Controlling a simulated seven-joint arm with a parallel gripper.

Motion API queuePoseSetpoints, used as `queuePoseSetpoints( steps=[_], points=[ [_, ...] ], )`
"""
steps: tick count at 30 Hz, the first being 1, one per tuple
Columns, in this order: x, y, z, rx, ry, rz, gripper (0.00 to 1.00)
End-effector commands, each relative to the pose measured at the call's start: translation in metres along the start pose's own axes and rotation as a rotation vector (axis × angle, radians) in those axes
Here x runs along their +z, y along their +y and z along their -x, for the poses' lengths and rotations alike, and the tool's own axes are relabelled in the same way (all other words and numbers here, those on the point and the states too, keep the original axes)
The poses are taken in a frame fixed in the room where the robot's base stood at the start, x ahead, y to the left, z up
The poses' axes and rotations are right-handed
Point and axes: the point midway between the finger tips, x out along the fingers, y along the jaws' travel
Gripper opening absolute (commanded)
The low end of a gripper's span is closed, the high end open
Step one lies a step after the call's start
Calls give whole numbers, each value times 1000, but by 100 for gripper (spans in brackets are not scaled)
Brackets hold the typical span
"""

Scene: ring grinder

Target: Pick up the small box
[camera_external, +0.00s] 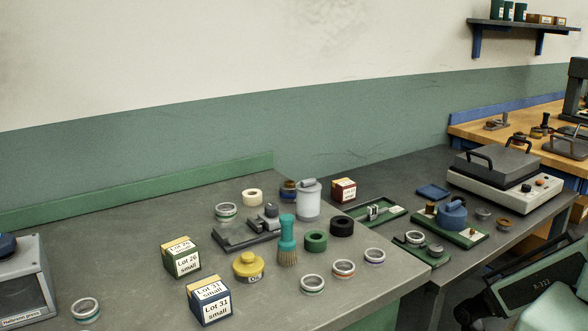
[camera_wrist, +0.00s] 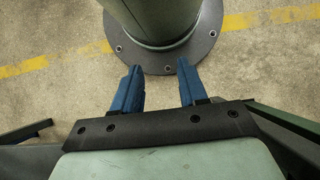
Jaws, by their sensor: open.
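Two labelled boxes stand on the grey bench in the external view. One is green with a "Lot 26 small" label (camera_external: 181,258). The other is blue with a "Lot 31 small" label (camera_external: 210,301), nearer the camera. A smaller dark red box (camera_external: 343,190) with a label too small to read stands farther back. My gripper (camera_wrist: 159,67) shows in the wrist view with two blue fingers apart and nothing between them. It is over the floor by my base, away from the bench; its fingers are not seen in the external view.
A yellow-topped container (camera_external: 248,266) stands close beside the two labelled boxes. A grey press (camera_external: 22,280) is at left. A heavy lidded machine (camera_external: 503,178) sits at right.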

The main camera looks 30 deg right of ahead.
Motion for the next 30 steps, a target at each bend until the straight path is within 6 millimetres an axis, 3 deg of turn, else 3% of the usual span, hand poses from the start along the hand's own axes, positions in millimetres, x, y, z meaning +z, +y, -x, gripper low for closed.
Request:
queuePoseSetpoints(
  steps=[8,25,30],
  points=[
    [0,0,0,0,0,0,43],
    [0,0,0,0,0,0,96],
    [0,0,0,0,0,0,96]
  ],
)
